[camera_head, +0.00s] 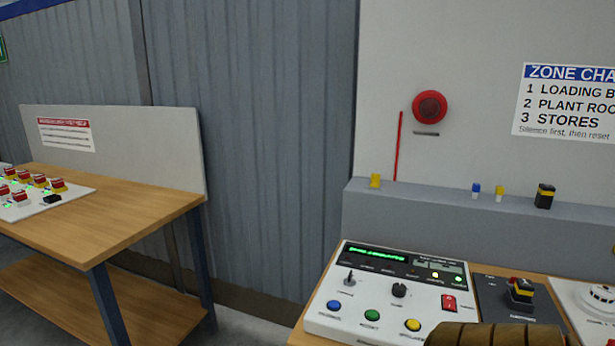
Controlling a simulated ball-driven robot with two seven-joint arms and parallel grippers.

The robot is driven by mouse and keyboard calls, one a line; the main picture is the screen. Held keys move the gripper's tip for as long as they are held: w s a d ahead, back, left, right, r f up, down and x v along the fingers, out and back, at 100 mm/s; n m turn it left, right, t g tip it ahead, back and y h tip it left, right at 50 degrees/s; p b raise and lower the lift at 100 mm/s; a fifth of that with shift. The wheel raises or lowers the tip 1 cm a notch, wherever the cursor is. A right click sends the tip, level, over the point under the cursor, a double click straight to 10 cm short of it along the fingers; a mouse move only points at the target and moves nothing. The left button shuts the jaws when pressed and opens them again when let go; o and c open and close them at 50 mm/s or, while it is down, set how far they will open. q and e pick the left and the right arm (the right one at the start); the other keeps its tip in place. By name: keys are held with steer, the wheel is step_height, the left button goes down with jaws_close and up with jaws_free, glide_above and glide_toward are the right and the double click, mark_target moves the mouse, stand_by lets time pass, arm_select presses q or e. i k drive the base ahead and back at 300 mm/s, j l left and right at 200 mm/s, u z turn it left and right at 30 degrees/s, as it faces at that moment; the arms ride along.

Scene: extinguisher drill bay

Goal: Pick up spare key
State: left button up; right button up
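I cannot pick out the spare key for sure. A small metal key-like piece (350,277) stands upright in the white control panel (338,318) on the right table. On the grey ledge (430,200) behind it are a small yellow piece (375,180), a small blue-topped piece (476,191) and a small yellow-topped piece (499,193); they are too small to identify.
A black-and-yellow block (544,196) stands on the ledge. A dark box with a red-and-yellow button (520,291) is right of the panel. A brown ribbed object (495,336) covers the panel's near right corner. A wooden table (120,213) stands left, with floor between.

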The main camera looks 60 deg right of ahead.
mark_target(375, 178)
steer(key=i+j+z, duration=0.2)
steer(key=i, duration=0.25)
steer(key=i+z, duration=0.25)
steer(key=i, duration=0.25)
steer(key=i+z, duration=0.15)
steer(key=z, duration=0.25)
steer(key=i+z, duration=0.15)
steer(key=z, duration=0.2)
steer(key=i+j+z, duration=0.1)
steer(key=z, duration=0.3)
steer(key=i+j+z, duration=0.1)
steer(key=z, duration=0.3)
steer(key=i+j, duration=0.05)
